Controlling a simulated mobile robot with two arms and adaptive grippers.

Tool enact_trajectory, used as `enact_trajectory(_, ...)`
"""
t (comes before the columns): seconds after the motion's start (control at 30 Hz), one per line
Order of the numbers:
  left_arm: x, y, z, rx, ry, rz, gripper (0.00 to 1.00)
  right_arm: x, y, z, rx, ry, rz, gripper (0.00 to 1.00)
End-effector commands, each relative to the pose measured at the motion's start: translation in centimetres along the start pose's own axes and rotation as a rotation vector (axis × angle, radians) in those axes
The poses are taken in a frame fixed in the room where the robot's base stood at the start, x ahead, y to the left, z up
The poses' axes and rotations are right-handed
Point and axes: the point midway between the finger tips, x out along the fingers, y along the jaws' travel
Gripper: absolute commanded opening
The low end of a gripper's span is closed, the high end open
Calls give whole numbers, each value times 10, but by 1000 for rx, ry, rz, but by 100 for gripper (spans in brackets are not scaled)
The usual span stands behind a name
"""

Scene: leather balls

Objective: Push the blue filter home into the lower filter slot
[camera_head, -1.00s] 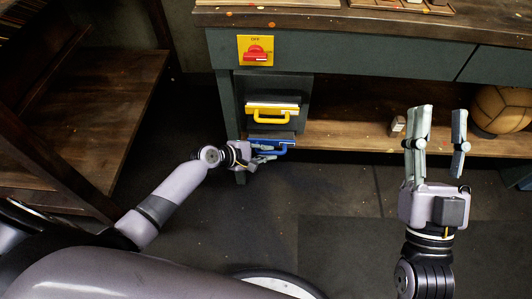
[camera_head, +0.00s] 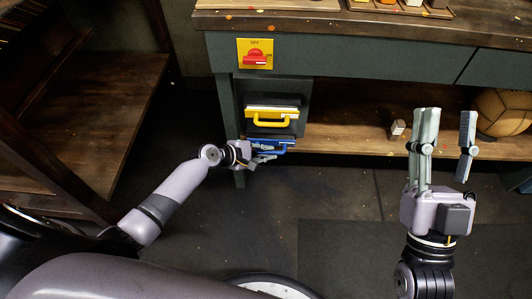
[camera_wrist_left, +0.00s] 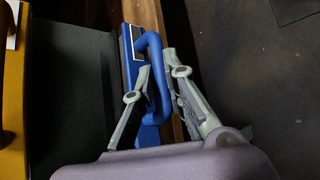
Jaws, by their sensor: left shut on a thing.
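The blue filter (camera_head: 284,143) sits in the lower slot of a dark filter housing (camera_head: 307,90), under the bench, with its front and handle showing. My left gripper (camera_head: 262,153) is at its handle. In the left wrist view, the fingers (camera_wrist_left: 160,90) are shut on the blue handle (camera_wrist_left: 152,52), one finger on each side. How deep the filter sits is hard to tell. A yellow filter (camera_head: 272,112) is in the slot above. My right gripper (camera_head: 446,130) is open and empty, raised at the right.
A red switch on a yellow plate (camera_head: 255,54) is on the bench front above the housing. A wooden lower shelf (camera_head: 345,140) holds a small white box (camera_head: 397,129) and a leather ball (camera_head: 503,113). A wooden shelf unit (camera_head: 95,110) stands at left. The dark floor between is clear.

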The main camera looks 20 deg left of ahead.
Motion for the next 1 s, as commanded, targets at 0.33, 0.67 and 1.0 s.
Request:
enact_trajectory(0.33, 2, 5, -2, 1, -1, 2, 0, -1, -1, -5, 3, 31, -1, 40)
enact_trajectory(0.67, 4, 8, -4, 0, 0, 1, 0, -2, -2, -11, 5, 63, -2, 40)
enact_trajectory(1.0, 4, 7, -4, 0, 0, 1, 33, -1, -2, -13, 6, 72, -3, 40)
